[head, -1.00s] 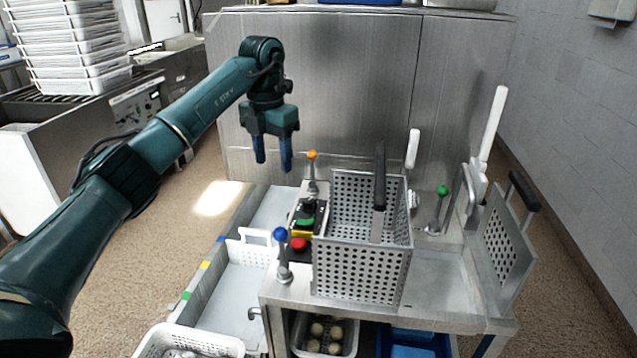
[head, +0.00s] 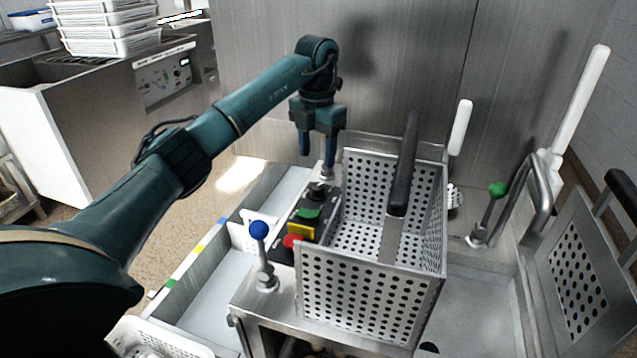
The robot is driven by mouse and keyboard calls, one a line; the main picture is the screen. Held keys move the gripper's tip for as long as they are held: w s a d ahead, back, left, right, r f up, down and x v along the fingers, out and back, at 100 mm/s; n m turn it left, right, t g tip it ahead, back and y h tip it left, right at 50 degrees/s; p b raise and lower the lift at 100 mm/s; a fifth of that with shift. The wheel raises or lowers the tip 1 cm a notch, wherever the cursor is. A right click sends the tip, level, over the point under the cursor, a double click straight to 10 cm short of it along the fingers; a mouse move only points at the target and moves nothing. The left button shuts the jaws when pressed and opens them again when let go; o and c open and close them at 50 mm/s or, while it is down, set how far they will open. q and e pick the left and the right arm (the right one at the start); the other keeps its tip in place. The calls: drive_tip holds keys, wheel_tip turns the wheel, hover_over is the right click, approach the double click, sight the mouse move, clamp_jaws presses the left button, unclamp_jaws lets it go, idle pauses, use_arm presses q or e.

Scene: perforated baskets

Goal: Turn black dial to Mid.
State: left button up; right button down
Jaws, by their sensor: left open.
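A small control box (head: 306,222) stands at the left side of the perforated basket in the head view. A black dial (head: 317,190) sits at its far end, behind a green button (head: 309,213). The dial is small, and its setting cannot be read. My left gripper (head: 318,158) is open and empty, fingers pointing down. In the picture it is just above the dial; no contact shows. My right gripper is not in view.
The perforated basket (head: 365,300) with a black handle (head: 403,165) stands right of the box. A blue-knobbed lever (head: 259,232) rises in front, a green-knobbed lever (head: 496,190) to the right. A red button (head: 292,241) is on the box.

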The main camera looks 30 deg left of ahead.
sight(318, 186)
use_arm(q)
wheel_tip(318, 186, down, 7)
drive_tip(key=shift+r, duration=0.15)
drive_tip(key=shift+f, duration=0.75)
drive_tip(key=shift+w, duration=0.1)
drive_tip(key=c, duration=1)
